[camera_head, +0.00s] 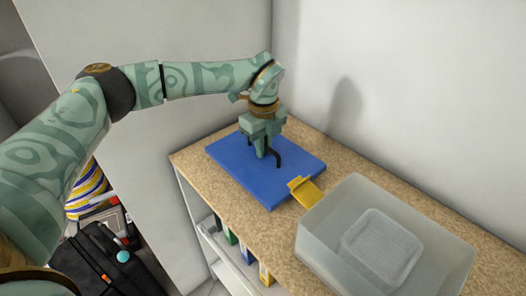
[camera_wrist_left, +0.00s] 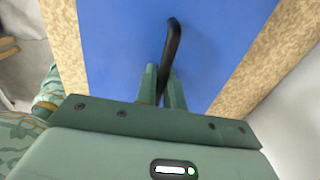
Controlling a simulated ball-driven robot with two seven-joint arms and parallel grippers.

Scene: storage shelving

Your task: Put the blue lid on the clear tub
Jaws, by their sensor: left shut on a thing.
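The blue lid (camera_head: 280,188) is a flat rectangle lying on the speckled shelf top, with a black arched handle (camera_head: 278,157) in its middle. The lid fills much of the left wrist view (camera_wrist_left: 115,45), where the handle (camera_wrist_left: 172,45) also shows. My left gripper (camera_head: 264,154) is above the lid, its fingers shut on the handle; in the wrist view the fingertips (camera_wrist_left: 165,75) close around one end of it. The clear tub (camera_head: 330,232) stands open on the same top, to the right of and nearer than the lid. My right gripper is not in view.
A yellow object (camera_head: 305,191) lies between the lid and the tub. A white, ridged container (camera_head: 380,248) sits inside the tub. Walls stand behind the shelf top and to its left. Lower shelves hold several coloured items, with a black bag (camera_head: 115,262) at the lower left.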

